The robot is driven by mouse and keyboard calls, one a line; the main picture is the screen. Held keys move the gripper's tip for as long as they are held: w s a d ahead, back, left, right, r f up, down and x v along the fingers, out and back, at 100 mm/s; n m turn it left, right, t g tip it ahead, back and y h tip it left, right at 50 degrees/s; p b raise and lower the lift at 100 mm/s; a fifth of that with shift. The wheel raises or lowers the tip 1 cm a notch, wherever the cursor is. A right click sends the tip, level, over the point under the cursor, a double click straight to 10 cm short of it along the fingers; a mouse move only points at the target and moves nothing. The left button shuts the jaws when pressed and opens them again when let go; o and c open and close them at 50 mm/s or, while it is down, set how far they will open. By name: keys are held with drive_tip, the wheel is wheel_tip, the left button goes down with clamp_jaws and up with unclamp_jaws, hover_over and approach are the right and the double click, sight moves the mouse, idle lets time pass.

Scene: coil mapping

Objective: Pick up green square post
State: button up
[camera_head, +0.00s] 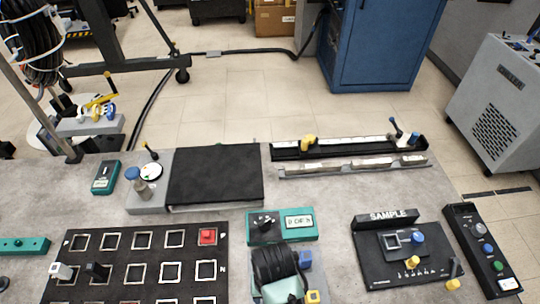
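I cannot make out a green square post in the head view. The black grid board (150,255) at the lower left has white-outlined squares. A red square post (207,236) stands in its upper right square. The board's lower part is cut off by the picture's bottom edge. My gripper is not in view.
A black coil (275,264) stands right of the board, below a teal meter box (281,226). A black sample panel (411,256) and a button box (483,250) lie at the right. A flat black pad (215,174) lies at the back.

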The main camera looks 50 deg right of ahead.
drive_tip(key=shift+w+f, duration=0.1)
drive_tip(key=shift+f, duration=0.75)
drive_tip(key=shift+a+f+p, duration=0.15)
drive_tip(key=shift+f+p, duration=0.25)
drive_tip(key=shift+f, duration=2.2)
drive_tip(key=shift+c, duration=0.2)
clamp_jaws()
